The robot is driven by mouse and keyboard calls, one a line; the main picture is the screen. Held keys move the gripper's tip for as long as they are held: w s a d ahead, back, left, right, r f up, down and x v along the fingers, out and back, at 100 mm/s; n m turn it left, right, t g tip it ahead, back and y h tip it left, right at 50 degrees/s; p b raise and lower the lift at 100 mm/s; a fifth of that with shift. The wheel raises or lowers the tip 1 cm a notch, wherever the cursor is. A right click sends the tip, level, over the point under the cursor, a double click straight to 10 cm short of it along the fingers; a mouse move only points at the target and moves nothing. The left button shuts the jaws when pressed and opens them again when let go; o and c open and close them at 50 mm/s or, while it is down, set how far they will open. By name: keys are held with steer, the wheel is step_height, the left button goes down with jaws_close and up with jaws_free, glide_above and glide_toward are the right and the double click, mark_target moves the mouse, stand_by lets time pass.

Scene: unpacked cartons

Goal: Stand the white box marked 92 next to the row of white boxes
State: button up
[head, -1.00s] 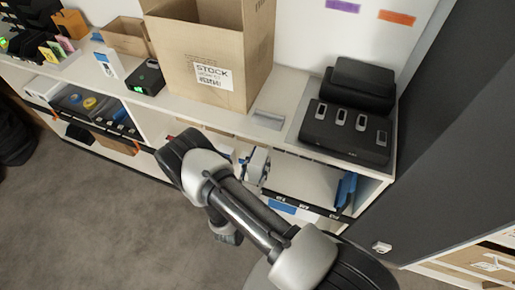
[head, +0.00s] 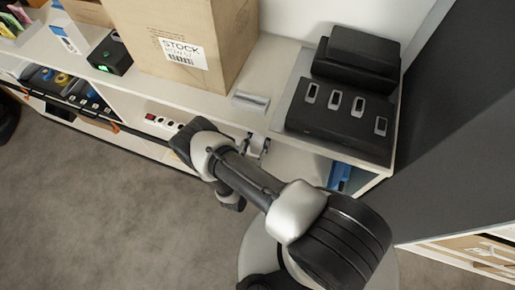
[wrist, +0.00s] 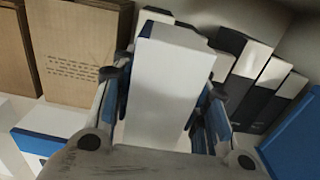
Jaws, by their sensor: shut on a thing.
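My gripper (wrist: 168,85) is shut on a white box (wrist: 165,88) in the wrist view, with a finger on each of its sides. A plain white face of the box shows; no number can be read on it. Beyond and to the right stands a row of white boxes with dark faces (wrist: 262,75), leaning in the tilted picture. The held box covers part of what lies behind it, so I cannot tell whether it touches the row. In the head view my gripper (head: 257,146) is at the shelf opening under the counter, partly hidden by my arm.
Brown cartons (wrist: 78,50) stand to the left in the wrist view, with a white and blue box (wrist: 42,142) below. A blue item (wrist: 295,140) is at right. In the head view, a big stock carton (head: 190,45) and a black device (head: 340,125) sit on the counter.

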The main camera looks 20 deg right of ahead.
step_height(320, 180, down, 13)
steer(key=b, duration=0.4)
steer(key=shift+r+b, duration=0.1)
steer(key=shift+b, duration=0.3)
steer(key=o, duration=1.3)
steer(key=shift+a, duration=0.1)
steer(key=p+v, duration=0.2)
steer(key=v, duration=0.9)
steer(key=shift+s+a, duration=0.15)
steer(key=shift+s, duration=0.2)
